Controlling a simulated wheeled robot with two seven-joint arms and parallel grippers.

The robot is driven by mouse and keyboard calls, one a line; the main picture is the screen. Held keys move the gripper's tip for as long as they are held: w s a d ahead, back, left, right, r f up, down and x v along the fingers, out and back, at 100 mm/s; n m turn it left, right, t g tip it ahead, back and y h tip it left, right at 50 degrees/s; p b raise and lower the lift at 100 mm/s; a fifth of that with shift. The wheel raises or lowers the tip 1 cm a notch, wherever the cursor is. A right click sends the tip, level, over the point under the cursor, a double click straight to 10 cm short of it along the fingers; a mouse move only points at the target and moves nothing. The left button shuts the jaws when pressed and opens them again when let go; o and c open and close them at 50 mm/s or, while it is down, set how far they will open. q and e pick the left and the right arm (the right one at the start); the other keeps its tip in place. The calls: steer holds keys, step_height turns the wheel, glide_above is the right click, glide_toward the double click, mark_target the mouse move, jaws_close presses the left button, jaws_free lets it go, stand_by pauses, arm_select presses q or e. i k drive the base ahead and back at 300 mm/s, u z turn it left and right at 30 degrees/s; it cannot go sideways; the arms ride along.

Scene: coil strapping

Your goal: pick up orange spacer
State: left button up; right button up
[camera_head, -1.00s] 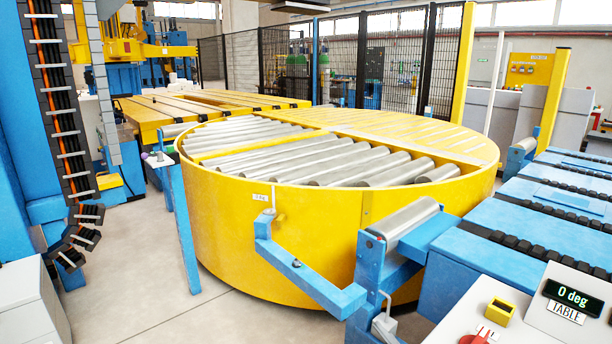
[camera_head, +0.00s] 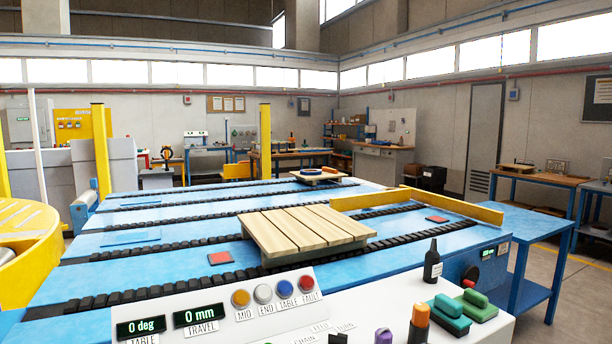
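No piece that I can surely name the orange spacer shows. A small upright piece with an orange top (camera_head: 420,314) and a darker lower part stands on the white control console (camera_head: 540,300) at the bottom right. Whether it is the spacer I cannot tell. Neither my left nor my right gripper is in view.
Teal (camera_head: 449,314) and green (camera_head: 476,305) handled blocks and a dark bottle (camera_head: 432,264) are on the console's right part. Beyond are a wooden pallet (camera_head: 306,228) on the blue chain conveyor (camera_head: 390,258), a yellow rail (camera_head: 455,206) and a blue side table (camera_head: 530,228).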

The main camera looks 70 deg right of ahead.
mark_target(324, 170)
steer(key=z, duration=4.25)
steer(key=i, duration=9.25)
steer(key=u, duration=3.05)
steer(key=i, duration=1.3)
